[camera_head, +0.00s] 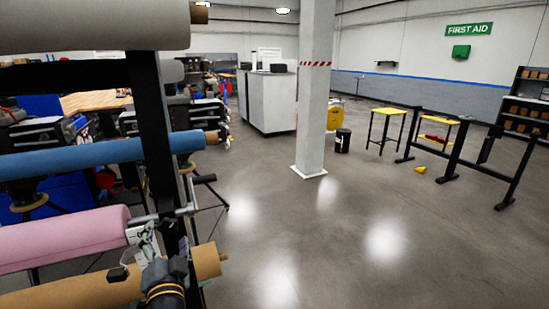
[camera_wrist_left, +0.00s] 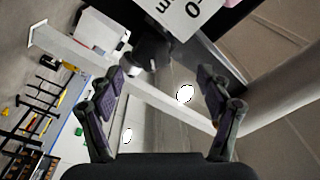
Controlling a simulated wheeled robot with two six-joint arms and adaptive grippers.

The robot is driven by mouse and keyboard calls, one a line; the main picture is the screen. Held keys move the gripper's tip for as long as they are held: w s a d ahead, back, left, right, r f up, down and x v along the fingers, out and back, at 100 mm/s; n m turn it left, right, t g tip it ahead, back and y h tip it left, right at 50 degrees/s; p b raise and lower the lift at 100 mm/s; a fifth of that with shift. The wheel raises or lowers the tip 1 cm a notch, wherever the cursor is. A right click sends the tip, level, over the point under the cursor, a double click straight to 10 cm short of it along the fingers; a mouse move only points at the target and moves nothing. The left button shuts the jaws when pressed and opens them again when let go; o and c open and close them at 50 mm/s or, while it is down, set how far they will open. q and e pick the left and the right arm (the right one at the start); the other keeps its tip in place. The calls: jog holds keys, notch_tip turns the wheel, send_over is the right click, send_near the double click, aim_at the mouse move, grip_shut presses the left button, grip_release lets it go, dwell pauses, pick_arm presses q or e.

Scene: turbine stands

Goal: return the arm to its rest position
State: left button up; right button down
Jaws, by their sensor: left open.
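My left arm's wrist, dark with orange rings, shows at the bottom left of the head view. My left gripper (camera_head: 152,266) is in front of the roll rack there, near the pink and brown rolls. In the left wrist view the gripper (camera_wrist_left: 160,82) has its two dark, purple-padded fingers spread wide apart. Nothing is held between them. A dark rounded part and a white printed label (camera_wrist_left: 178,14) show beyond the fingertips; I cannot tell how far off they are. My right gripper is in neither view.
The rack's black post (camera_head: 152,125) carries a blue roll (camera_head: 100,153), a pink roll (camera_head: 65,238) and a brown roll (camera_head: 205,262) close to my arm. A white pillar (camera_head: 314,95) stands beyond. Black stands (camera_head: 465,158) are at the right. The middle floor is clear.

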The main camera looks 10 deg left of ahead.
aim_at(169, 230)
pick_arm(q)
jog(key=shift+w+f+n+g+b, duration=0.2)
jog(key=shift+f+n+g, duration=0.15)
jog(key=shift+n, duration=0.2)
jog(key=shift+w+f+n+g+b, duration=0.15)
jog(key=shift+f+n+g, duration=0.1)
jog(key=shift+f+n, duration=0.25)
jog(key=w, duration=0.1)
jog(key=a, duration=0.1)
jog(key=w+b, duration=0.1)
jog(key=shift+w+a+r, duration=0.25)
jog(key=shift+w+r, duration=0.05)
jog(key=shift+r, duration=0.05)
jog(key=shift+w+a, duration=0.1)
jog(key=shift+w, duration=0.05)
jog(key=m+p, duration=0.2)
jog(key=m, duration=0.1)
jog(key=m+p, duration=0.2)
jog(key=shift+w+a+r, duration=0.1)
jog(key=shift+w+r, duration=0.05)
jog(key=shift+r, duration=0.1)
jog(key=shift+f+m+p, duration=0.15)
jog(key=shift+m+p, duration=0.6)
jog(key=shift+m, duration=0.5)
jog(key=shift+f+m, duration=0.15)
jog(key=shift+m, duration=0.45)
jog(key=shift+f, duration=0.1)
